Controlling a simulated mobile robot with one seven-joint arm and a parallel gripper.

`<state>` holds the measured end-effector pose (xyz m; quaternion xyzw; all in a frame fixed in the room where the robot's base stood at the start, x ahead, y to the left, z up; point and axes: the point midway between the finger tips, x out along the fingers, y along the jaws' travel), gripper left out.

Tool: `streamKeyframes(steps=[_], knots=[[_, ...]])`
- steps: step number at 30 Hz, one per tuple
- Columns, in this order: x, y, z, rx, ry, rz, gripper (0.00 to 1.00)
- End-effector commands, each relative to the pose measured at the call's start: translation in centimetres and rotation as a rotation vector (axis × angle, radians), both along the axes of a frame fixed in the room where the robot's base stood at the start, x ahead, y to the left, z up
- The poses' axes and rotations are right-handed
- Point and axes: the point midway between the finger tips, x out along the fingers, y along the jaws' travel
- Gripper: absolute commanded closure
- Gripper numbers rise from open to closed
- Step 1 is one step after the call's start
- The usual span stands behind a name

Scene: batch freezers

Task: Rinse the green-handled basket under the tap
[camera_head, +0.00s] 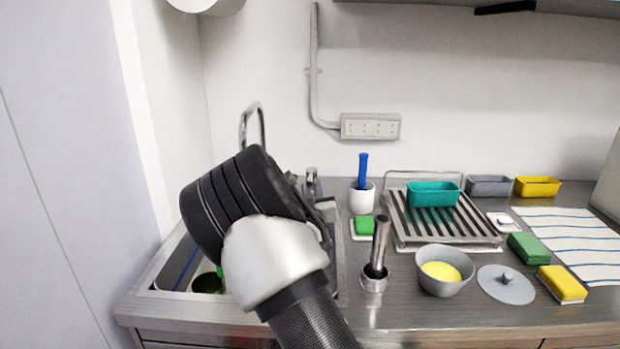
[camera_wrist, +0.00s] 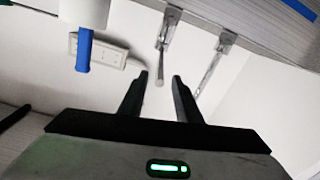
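The sink (camera_head: 165,296) is at the left of the counter, with my arm covering most of it. A bright green part beside a dark round shape (camera_head: 207,282) shows low in the sink; it may be the green-handled basket, but my arm hides most of it. The tap (camera_head: 252,108) rises behind my wrist, its base hidden. In the wrist view, which looks upside down, my gripper (camera_wrist: 160,76) has its two fingers apart with nothing held between them. Metal tap parts (camera_wrist: 165,35) show beyond the fingertips, apart from them as far as I can tell. The basket is not in the wrist view.
A white cup (camera_head: 362,199) with a blue-handled tool stands right of the sink. A draining rack (camera_head: 400,228) holds a teal tub (camera_head: 432,193). A metal holder (camera_head: 374,281), a grey bowl (camera_head: 444,287), a lid (camera_head: 506,288) and sponges (camera_head: 561,285) crowd the counter. A wall stands close left.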

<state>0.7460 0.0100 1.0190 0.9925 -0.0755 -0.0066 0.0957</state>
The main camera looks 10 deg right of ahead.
Motion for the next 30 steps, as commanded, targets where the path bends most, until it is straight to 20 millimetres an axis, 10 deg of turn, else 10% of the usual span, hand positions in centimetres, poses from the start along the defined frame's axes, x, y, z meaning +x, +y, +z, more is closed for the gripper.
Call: streamKeyframes(steps=[13, 26, 30], knots=[[8.1, -1.3, 0.0, 0.0, -0.001, -0.001, 0.69], [9.1, -1.4, 0.0, 0.001, 0.001, 0.0, 0.69], [9.1, -1.4, 0.0, 0.001, 0.001, 0.0, 0.91]])
